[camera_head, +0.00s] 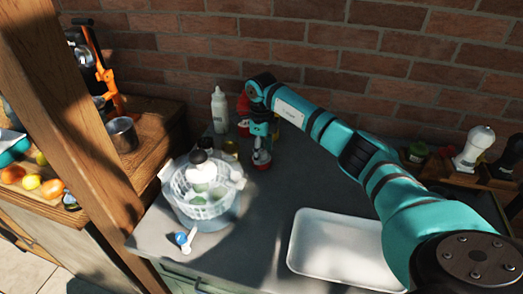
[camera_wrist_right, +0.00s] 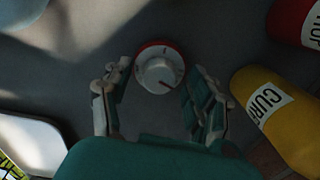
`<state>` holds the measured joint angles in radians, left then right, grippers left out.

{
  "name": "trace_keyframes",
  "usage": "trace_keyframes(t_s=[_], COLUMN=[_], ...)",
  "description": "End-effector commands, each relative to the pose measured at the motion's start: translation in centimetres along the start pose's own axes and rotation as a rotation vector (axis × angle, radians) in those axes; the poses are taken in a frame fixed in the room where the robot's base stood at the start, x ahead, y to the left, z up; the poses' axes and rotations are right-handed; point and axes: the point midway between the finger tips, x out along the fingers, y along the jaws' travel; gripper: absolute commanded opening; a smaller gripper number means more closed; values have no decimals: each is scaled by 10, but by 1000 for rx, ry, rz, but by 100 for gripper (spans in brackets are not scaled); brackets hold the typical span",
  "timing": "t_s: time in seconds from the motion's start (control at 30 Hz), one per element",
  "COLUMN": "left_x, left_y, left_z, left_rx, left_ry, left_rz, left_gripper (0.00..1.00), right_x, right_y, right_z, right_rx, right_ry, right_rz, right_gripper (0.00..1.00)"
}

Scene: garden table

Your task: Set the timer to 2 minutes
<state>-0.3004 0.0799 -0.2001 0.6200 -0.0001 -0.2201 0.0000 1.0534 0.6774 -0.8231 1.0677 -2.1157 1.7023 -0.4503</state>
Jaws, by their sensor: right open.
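The timer (camera_wrist_right: 160,72) is a small round device with a white dial knob and a red rim, standing on the grey table. A dark mark shows on the knob's lower right, but the numbers are too small to read. In the head view the timer (camera_head: 262,163) shows partly below my right gripper (camera_head: 262,145). In the right wrist view my right gripper (camera_wrist_right: 158,88) is open, with one finger on each side of the timer's near part and gaps between fingers and knob. My left gripper is not in view.
In the head view, a white bottle (camera_head: 219,110), a salad spinner (camera_head: 207,207) and a white tray (camera_head: 330,250) are nearby. A brick wall (camera_head: 330,60) rises behind.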

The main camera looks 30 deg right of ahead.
Motion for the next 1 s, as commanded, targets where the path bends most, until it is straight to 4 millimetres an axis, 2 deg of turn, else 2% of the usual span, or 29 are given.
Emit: trace_keyframes(t_s=[0.17,0.27,0.5,0.7,0.8,1.0], left_x=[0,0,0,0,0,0], left_y=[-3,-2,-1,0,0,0], left_z=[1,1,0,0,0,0], left_rx=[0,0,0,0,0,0], left_ry=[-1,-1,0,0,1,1], left_rz=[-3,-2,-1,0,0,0], left_gripper=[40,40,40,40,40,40], right_x=[-4,-17,-68,-103,-113,-120], right_y=[0,-1,-1,-1,-1,0], right_z=[0,1,1,0,0,0], right_rx=[-1,0,-1,1,1,1], right_ry=[0,-2,-3,-1,-1,1], right_rz=[0,-3,-3,-2,-1,1], right_gripper=[58,58,58,58,58,58])
